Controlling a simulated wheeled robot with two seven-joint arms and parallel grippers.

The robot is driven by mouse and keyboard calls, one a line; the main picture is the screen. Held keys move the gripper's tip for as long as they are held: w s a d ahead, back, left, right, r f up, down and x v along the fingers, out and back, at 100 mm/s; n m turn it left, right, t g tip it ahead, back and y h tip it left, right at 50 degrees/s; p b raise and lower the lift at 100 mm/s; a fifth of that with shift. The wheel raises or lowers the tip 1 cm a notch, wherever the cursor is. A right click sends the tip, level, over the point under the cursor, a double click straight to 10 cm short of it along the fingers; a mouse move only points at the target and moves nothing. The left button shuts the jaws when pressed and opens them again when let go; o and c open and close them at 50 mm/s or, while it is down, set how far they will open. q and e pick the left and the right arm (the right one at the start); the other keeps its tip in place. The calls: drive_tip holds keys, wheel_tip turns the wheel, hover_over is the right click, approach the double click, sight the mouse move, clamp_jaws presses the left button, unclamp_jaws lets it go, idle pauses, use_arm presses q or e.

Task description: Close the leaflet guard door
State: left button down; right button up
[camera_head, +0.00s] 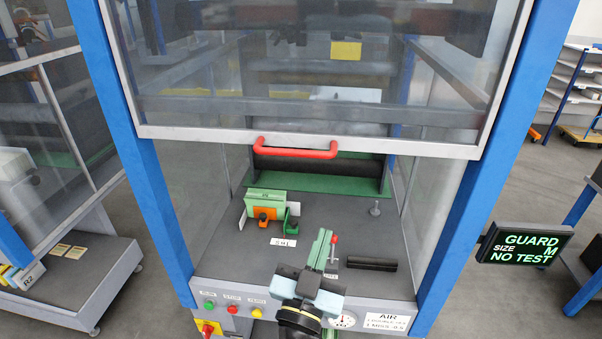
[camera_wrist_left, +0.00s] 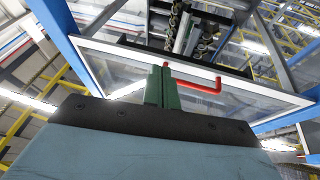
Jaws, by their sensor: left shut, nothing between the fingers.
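The guard door (camera_head: 190,136) is a clear pane in a grey frame, raised between blue posts, with the opening below it uncovered. Its red bar handle (camera_head: 295,149) is on the bottom rail. In the left wrist view the door frame (camera_wrist_left: 110,47) is seen from below, with the red handle (camera_wrist_left: 205,85) just behind and right of my fingertips. My left gripper (camera_head: 321,246) is shut and empty, its green fingers pointing up in front of the opening, below and apart from the handle in the head view. My right gripper is not in view.
Inside stand a green-and-orange fixture (camera_head: 266,205), a dark bar (camera_head: 372,264) and a small metal post (camera_head: 376,208). The front panel has buttons (camera_head: 232,309) and a gauge (camera_head: 343,320). A display reading "GUARD SIZE M NO TEST" (camera_head: 526,244) juts out at right.

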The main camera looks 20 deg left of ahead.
sight(301, 150)
use_arm(q)
drive_tip(key=s+a+r+n+t+y+p, duration=0.1)
drive_tip(key=a+r+n+y, duration=0.15)
drive_tip(key=r, duration=0.35)
drive_tip(key=s+a+r+n+y, duration=0.1)
drive_tip(key=s+a+r+y, duration=0.15)
drive_tip(key=r, duration=0.35)
drive_tip(key=w, duration=0.3)
drive_tip(key=w+a+r+p, duration=0.1)
drive_tip(key=w, duration=0.2)
drive_tip(key=w+r+p, duration=0.1)
drive_tip(key=w, duration=0.2)
drive_tip(key=shift+w+a, duration=0.15)
drive_tip(key=shift+a, duration=0.1)
drive_tip(key=shift+w+f, duration=0.1)
drive_tip(key=shift+f, duration=0.65)
drive_tip(key=shift+b, duration=0.35)
